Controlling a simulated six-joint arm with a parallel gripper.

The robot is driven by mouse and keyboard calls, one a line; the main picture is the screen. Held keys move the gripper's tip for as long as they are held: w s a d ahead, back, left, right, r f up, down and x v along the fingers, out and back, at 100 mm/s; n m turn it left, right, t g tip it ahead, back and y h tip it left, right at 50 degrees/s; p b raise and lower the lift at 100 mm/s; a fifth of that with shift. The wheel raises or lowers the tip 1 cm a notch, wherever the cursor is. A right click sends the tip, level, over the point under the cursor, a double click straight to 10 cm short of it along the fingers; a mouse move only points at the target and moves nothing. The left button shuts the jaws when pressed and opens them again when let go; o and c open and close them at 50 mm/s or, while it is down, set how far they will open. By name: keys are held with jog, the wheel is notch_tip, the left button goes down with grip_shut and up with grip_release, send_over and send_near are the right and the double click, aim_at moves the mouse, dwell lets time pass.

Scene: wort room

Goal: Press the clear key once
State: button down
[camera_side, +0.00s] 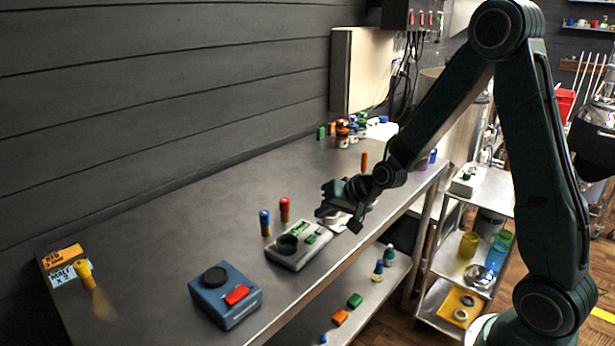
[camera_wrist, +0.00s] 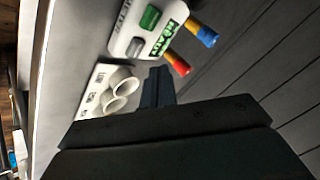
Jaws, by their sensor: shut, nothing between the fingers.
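A pale instrument (camera_side: 291,258) with a dark round part and green areas on top sits on the steel bench in the side view. In the wrist view the instrument (camera_wrist: 122,40) shows a green key (camera_wrist: 150,18), a grey key (camera_wrist: 135,48) and a lettered green-and-white display (camera_wrist: 166,37). I cannot read which key is the clear key. My gripper (camera_side: 325,212) is shut and empty, above the bench just beyond the instrument's right end. Its dark fingers show in the wrist view (camera_wrist: 158,82), apart from the keys.
Blue-capped (camera_side: 265,222) and red-capped (camera_side: 284,209) vials stand close behind the instrument. A white holder with two cups (camera_wrist: 108,92) is beside it. A blue box with a red key (camera_side: 226,297) is nearer the front. Bottles (camera_side: 345,133) cluster at the back.

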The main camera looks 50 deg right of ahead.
jog(key=shift+r, duration=1.6)
jog(key=s+a+r+n+g, duration=0.2)
jog(key=s+a+r+n, duration=0.3)
jog(key=s+r, duration=0.55)
jog(key=s+a+r+n+g+h, duration=0.1)
jog(key=s+r+n, duration=0.1)
jog(key=s, duration=1.5)
jog(key=shift+r+n+g, duration=0.3)
jog(key=shift+r+n, duration=0.1)
jog(key=shift+r, duration=0.2)
jog(key=shift+s, duration=0.1)
